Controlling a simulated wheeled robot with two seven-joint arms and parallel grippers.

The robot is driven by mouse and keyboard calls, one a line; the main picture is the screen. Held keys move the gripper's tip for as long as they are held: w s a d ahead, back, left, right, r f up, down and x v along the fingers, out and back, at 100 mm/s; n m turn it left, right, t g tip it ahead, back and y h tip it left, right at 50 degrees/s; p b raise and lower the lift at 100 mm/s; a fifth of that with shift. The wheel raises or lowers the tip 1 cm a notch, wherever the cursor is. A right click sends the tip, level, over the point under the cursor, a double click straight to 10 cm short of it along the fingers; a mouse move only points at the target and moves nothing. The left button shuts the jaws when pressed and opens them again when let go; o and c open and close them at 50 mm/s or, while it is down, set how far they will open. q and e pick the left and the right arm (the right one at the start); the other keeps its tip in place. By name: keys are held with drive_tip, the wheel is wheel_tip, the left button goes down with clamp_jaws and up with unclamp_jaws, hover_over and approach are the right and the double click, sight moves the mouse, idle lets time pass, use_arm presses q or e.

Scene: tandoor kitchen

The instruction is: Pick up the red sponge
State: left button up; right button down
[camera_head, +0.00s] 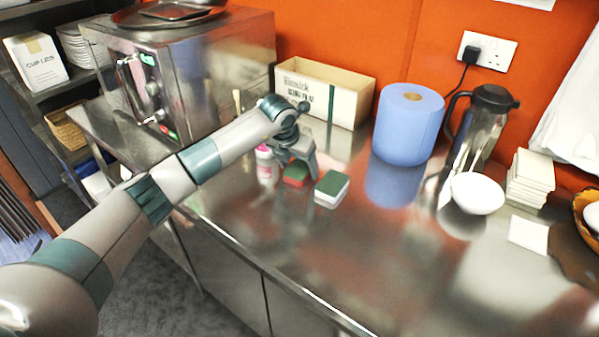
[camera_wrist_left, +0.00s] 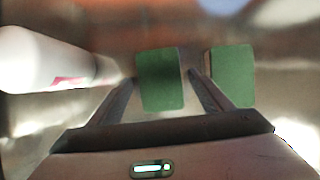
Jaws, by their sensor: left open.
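The red sponge (camera_head: 295,181) has a green top face and lies on the steel counter (camera_head: 330,262) below my left gripper (camera_head: 298,163). The gripper hides part of it in the head view. In the left wrist view my left gripper (camera_wrist_left: 162,78) is open, and the green top of the red sponge (camera_wrist_left: 160,80) shows between its fingertips. I cannot tell whether the fingers touch it. A second sponge, white with a green top (camera_head: 332,188), lies just to the right and also shows in the wrist view (camera_wrist_left: 233,75). My right gripper is not in view.
A white and pink bottle (camera_head: 265,166) stands close left of the red sponge; it also shows in the wrist view (camera_wrist_left: 45,60). Behind are a cardboard box (camera_head: 335,93) and a blue paper roll (camera_head: 408,125). The counter in front is clear.

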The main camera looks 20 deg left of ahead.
use_arm(q)
drive_tip(key=c, duration=1.1)
drive_tip(key=shift+r, duration=0.1)
